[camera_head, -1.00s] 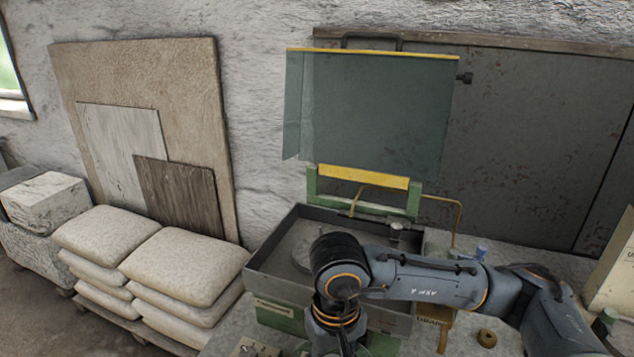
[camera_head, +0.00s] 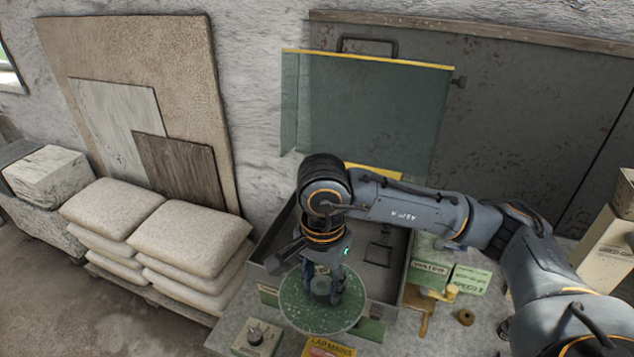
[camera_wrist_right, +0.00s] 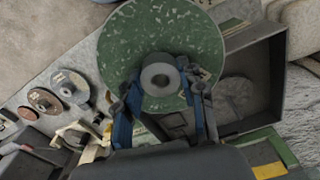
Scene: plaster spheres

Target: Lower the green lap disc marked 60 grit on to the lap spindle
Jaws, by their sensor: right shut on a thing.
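The green lap disc (camera_head: 348,312) has pale speckles and a grey hub. My right gripper (camera_head: 322,284) is shut on that hub from above. The disc overlaps the near part of the grey tray (camera_head: 402,262) in the head view; its height above the tray is hard to tell. In the right wrist view the disc (camera_wrist_right: 135,35) covers the upper middle, with my right gripper's fingers (camera_wrist_right: 160,88) either side of the hub. A round grey plate (camera_wrist_right: 238,92) lies in the tray, clear of the disc there. I cannot make out the spindle or the grit mark. My left gripper is not in view.
A clear splash guard (camera_head: 370,110) stands behind the tray. Green boxes (camera_head: 468,279) and a brown ring (camera_head: 466,317) sit to the right. A switch box (camera_head: 256,338) and a yellow lap mains sign (camera_head: 330,347) are in front. Sacks (camera_head: 190,238) are stacked left.

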